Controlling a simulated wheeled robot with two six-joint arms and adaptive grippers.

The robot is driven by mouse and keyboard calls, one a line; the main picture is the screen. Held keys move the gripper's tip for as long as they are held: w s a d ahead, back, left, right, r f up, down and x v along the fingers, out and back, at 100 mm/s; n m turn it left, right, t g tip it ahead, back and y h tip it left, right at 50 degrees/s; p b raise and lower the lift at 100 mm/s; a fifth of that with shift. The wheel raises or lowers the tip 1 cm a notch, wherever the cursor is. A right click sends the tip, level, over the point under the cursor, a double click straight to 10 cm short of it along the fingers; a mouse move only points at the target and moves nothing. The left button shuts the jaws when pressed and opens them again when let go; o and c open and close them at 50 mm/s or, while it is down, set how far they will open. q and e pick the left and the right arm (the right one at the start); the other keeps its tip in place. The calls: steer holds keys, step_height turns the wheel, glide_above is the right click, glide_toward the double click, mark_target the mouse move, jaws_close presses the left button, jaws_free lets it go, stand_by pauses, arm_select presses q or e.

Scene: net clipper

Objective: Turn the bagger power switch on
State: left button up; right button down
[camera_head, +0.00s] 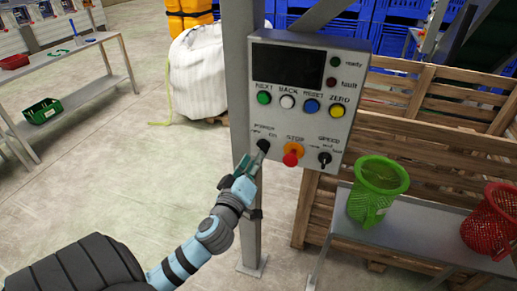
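A grey control box (306,50) is mounted on a grey post. The power switch, a black rotary knob (264,145), is at its lower left, with small print around it and "ON" to its right. My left gripper (258,156) is right at this switch, reaching up from below and partly covering it. Whether the fingers touch the knob, and how far apart they are, is too small to tell. My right gripper is out of view.
An orange-red STOP button (291,158) and a black SPEED knob (325,158) sit right of the switch. Coloured buttons and a dark screen (287,67) are above. A green net basket (378,190) and a red one (491,222) stand on a grey bench at right.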

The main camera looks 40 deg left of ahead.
mark_target(261, 149)
arm_select(q)
steer(key=x, duration=0.4)
steer(key=shift+w+f, duration=0.1)
steer(key=shift+w, duration=0.2)
steer(key=shift+s, duration=0.1)
jaws_close()
steer(key=shift+m, duration=0.3)
steer(key=m+p, duration=0.1)
steer(key=m, duration=1.1)
steer(key=shift+m+p, duration=0.9)
steer(key=shift+m, duration=1.8)
